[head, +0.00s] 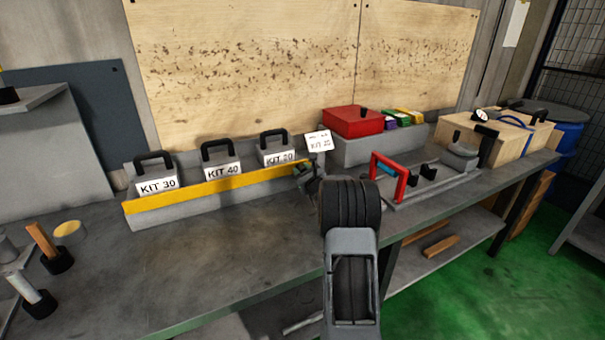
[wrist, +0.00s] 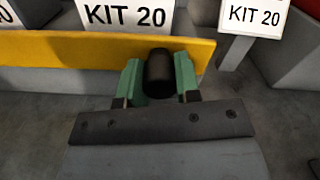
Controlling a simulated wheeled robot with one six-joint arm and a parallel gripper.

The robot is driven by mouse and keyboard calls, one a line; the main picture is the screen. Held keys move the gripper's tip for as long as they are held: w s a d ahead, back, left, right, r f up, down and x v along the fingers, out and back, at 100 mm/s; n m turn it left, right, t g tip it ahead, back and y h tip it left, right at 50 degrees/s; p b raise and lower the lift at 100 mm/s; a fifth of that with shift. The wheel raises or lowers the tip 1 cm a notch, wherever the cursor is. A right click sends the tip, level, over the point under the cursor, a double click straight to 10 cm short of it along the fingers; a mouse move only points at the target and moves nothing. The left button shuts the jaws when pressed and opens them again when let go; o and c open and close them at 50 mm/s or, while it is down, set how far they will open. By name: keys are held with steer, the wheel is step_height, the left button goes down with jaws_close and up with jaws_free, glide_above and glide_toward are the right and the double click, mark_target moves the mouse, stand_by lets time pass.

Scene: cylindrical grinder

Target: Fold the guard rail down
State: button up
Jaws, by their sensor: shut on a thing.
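The guard rail (head: 215,188) is a long yellow bar standing along the front of a grey rack on the bench. In the wrist view the rail (wrist: 60,52) runs upright in front of a kit box, below its KIT 20 label (wrist: 125,15). A black rounded knob (wrist: 160,72) sits at the rail near its right end. My gripper (wrist: 158,85) has its green fingers on both sides of this knob, shut on it. In the head view my gripper (head: 304,172) is at the rail's right end, small and partly hidden by my arm.
Grey kits with black handles, KIT 30 (head: 157,184), KIT 40 (head: 222,170) and KIT 20 (head: 279,157), stand behind the rail. A KIT 20 sign (head: 318,142) is at the rack's right. A red-handled fixture (head: 400,180) stands further right. The bench front (head: 190,265) is clear.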

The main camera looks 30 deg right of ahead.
steer(key=shift+s+f+t+b, duration=0.15)
steer(key=shift+f+t+b, duration=0.75)
steer(key=shift+b, duration=2.5)
steer(key=shift+s+r+t+b, duration=0.15)
steer(key=shift+t+b, duration=0.25)
steer(key=shift+b, duration=0.65)
steer(key=shift+r, duration=0.2)
steer(key=o, duration=0.9)
steer(key=r+v, duration=0.1)
steer(key=v, duration=0.3)
steer(key=r+v, duration=0.1)
steer(key=v, duration=0.3)
steer(key=r+v, duration=0.1)
steer(key=v, duration=0.3)
steer(key=shift+v, duration=0.75)
steer(key=shift+a, duration=0.1)
